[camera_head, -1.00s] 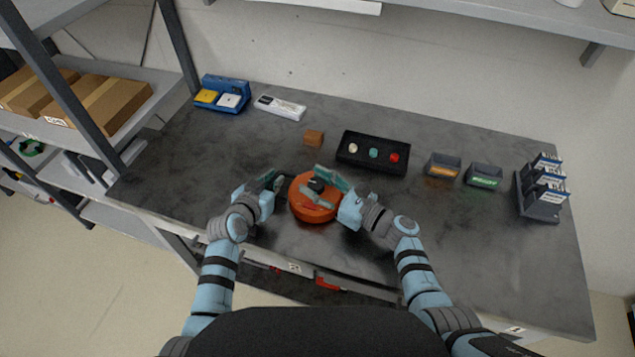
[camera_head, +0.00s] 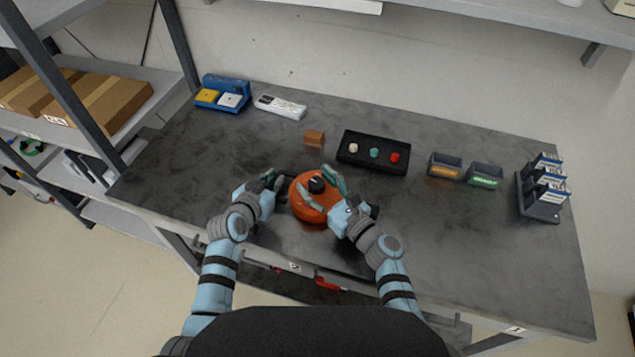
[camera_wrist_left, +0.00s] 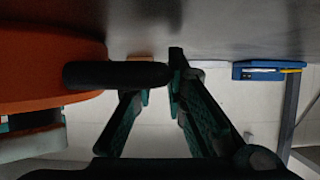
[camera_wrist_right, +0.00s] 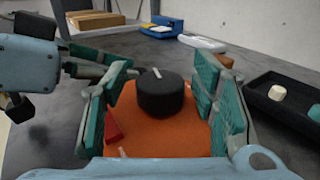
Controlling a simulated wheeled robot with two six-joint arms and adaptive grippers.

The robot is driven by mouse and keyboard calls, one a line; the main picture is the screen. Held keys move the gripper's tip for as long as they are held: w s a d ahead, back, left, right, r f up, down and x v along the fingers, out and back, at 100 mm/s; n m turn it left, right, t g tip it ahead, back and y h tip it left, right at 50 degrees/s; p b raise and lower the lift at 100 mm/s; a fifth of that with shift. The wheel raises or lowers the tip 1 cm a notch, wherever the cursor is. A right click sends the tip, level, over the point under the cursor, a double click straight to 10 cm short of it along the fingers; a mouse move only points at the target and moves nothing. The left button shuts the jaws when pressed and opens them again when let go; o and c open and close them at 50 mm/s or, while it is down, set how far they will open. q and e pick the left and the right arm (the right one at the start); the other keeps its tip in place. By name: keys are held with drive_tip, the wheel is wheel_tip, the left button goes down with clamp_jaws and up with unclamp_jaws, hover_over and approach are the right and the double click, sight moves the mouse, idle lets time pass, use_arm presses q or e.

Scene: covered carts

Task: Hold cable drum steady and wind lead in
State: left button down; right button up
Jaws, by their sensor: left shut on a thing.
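The orange cable drum (camera_head: 311,214) lies flat on the grey bench, with a round black knob (camera_head: 316,185) on top. A black handle bar (camera_wrist_left: 115,75) sticks out from its side in the left wrist view. My left gripper (camera_head: 272,181) is at the drum's left side, shut on this bar. My right gripper (camera_head: 321,188) is over the drum from the right. In the right wrist view its fingers stand wide apart on either side of the knob (camera_wrist_right: 161,96), with gaps to it. A small red piece (camera_wrist_right: 112,126) shows on the drum's top. I cannot make out the lead.
A black box with three coloured buttons (camera_head: 374,167) stands behind the drum, near a brown block (camera_head: 314,139). Two small bins (camera_head: 444,167) and a dark rack (camera_head: 541,190) stand to the right. A blue holder (camera_head: 222,94) is at back left. The front right bench is clear.

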drive_tip(key=v, duration=1.2)
